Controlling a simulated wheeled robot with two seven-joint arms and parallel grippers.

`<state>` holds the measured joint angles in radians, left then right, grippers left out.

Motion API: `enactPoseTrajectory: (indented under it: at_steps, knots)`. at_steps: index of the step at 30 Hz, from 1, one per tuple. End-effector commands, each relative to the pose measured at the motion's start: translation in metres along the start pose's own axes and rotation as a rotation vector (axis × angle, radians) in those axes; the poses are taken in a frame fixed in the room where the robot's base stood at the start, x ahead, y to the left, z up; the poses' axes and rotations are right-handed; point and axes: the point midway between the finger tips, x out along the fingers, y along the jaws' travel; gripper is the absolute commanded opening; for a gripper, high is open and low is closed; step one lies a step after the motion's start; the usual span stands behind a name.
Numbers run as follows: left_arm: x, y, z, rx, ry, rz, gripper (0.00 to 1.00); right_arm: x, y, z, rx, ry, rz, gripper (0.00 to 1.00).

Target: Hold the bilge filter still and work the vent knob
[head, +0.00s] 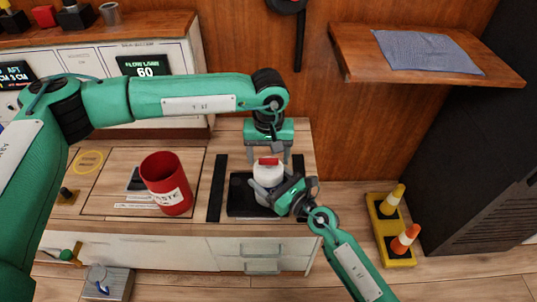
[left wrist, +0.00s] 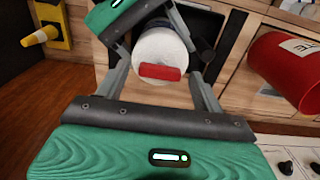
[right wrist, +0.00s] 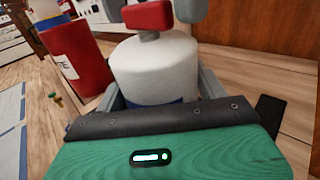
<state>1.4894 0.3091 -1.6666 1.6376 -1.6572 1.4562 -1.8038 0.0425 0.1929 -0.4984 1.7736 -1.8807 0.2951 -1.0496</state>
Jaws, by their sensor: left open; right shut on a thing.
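The bilge filter (head: 268,178) is a white canister with a blue band low on its side, upright on a dark tray (head: 240,205). The vent knob (head: 268,161) is a red bar on its top; it also shows in the left wrist view (left wrist: 160,72). My right gripper (head: 283,196) is shut on the filter's body, one finger on each side in the right wrist view (right wrist: 155,95). My left gripper (head: 268,153) points down over the filter, open, its fingers apart on either side of the knob. I see no contact with the knob.
A red waste bin (head: 160,190) stands left of the filter, beyond a black strip (head: 217,188). A yellow stand with cones (head: 393,232) is on the floor at right. My left arm spans the bench's back.

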Motion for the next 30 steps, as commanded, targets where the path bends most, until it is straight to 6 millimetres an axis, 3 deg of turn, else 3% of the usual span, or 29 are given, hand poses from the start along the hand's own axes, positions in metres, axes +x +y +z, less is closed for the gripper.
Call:
enactPoseTrajectory:
  at_steps: [9,16,30]
  knots:
    - [0.0027,0.0001,0.0001,0.000,0.000,0.000,0.69,0.0003,-0.0002,0.0018,-0.001,-0.003,0.000,0.29]
    - [0.0026,0.0001,0.0002,0.000,0.000,0.000,0.24,0.0003,-0.0002,0.0018,-0.001,-0.003,0.000,0.29]
    - [0.0028,0.0000,0.0004,-0.106,-0.001,0.000,0.24,0.0003,-0.0002,0.0016,-0.001,-0.003,-0.001,0.29]
